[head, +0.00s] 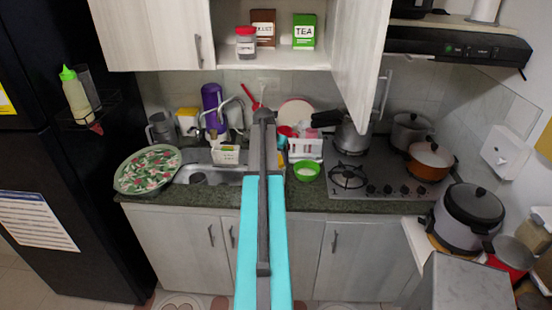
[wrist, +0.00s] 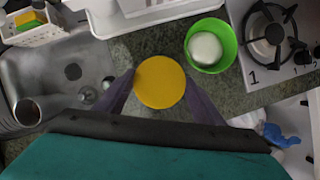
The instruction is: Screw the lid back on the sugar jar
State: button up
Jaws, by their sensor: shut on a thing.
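A round yellow lid (wrist: 160,84) sits between the two fingers of my gripper (wrist: 160,76) in the wrist view, gripped at its sides. The lid hides what is below it, so I cannot tell whether the sugar jar is under it. No sugar jar can be made out for certain.
A green bowl (wrist: 193,59) with something white in it stands right of the lid on the counter. The sink (wrist: 62,72) is to the left, the stove (wrist: 262,70) to the right. Above, the open cupboard holds a red-lidded jar (head: 245,47) and a green tea box (head: 304,36).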

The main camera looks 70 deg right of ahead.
jog(key=shift+m+g+y, duration=0.3)
jog(key=shift+m+g, duration=0.6)
jog(key=shift+m, duration=1.6)
jog(key=o, duration=1.3)
jog(key=shift+c, duration=0.2)
jog(key=shift+w, duration=0.1)
jog(key=b+v, duration=0.5)
jog(key=v, duration=0.8)
jog(key=shift+a+r, duration=0.25)
jog(key=shift+r, duration=0.05)
